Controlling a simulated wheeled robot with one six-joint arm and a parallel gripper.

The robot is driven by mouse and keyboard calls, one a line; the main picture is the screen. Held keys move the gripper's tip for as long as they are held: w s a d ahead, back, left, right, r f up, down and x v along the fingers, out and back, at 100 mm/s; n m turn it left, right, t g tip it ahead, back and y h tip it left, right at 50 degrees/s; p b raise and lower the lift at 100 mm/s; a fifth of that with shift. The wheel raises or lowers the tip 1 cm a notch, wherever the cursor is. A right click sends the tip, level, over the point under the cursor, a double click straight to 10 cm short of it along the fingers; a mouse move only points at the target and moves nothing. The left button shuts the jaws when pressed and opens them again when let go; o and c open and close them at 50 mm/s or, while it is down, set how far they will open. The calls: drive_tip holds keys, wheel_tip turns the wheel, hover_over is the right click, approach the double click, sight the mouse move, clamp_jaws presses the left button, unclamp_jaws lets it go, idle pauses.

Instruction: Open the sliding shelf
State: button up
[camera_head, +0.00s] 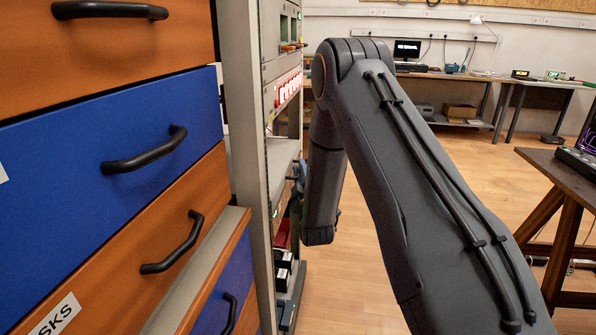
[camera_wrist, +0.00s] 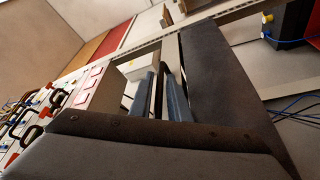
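An open metal equipment rack (camera_head: 248,120) stands beside the drawer cabinet in the head view. A pale shelf (camera_head: 283,156) shows inside it; I cannot tell for sure that this is the sliding shelf. My gripper (camera_head: 298,176) is at the rack's front, mostly hidden behind my arm. In the wrist view the two blue-grey fingers of my gripper (camera_wrist: 158,97) stand apart. A thin dark curved bar, like a handle (camera_wrist: 158,88), shows between them, with some gap visible. Contact with it cannot be made out.
A cabinet with orange and blue drawers (camera_head: 95,150) and black handles is close on the left. A wooden table (camera_head: 570,180) with a device stands at the right. Desks with a monitor (camera_head: 407,49) line the back wall. The wooden floor between is clear.

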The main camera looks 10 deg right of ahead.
clamp_jaws()
drive_tip(key=shift+a, duration=0.15)
idle(1.1)
